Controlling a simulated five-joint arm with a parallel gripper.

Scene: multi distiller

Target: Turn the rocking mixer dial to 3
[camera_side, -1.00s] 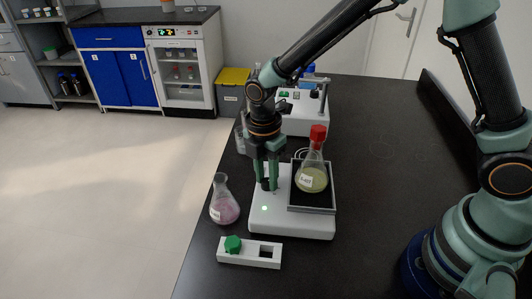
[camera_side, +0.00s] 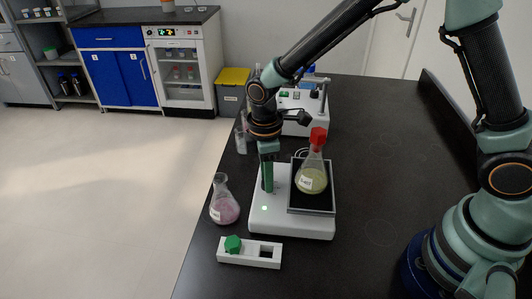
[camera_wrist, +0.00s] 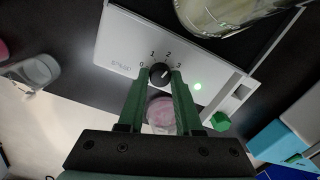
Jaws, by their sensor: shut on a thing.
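The white rocking mixer (camera_side: 290,225) stands on the black bench, with a green light lit on its front. In the wrist view its black dial (camera_wrist: 160,74) has the numbers 0 to 3 printed around its far side. The light mark on the dial slants up and right, toward the 2 to 3 side; its exact setting is hard to read. My gripper (camera_side: 267,189) reaches down onto the mixer's left part. In the wrist view its two green fingers are shut on the dial, one on each side. In the side view the fingers hide the dial.
A red-capped flask of yellow-green liquid (camera_side: 312,180) stands on the mixer's dark tray (camera_side: 312,209), close right of my gripper. A flask of pink liquid (camera_side: 224,204) stands to the left. A white holder with a green cap (camera_side: 249,252) lies in front. Another white device (camera_side: 305,118) stands behind.

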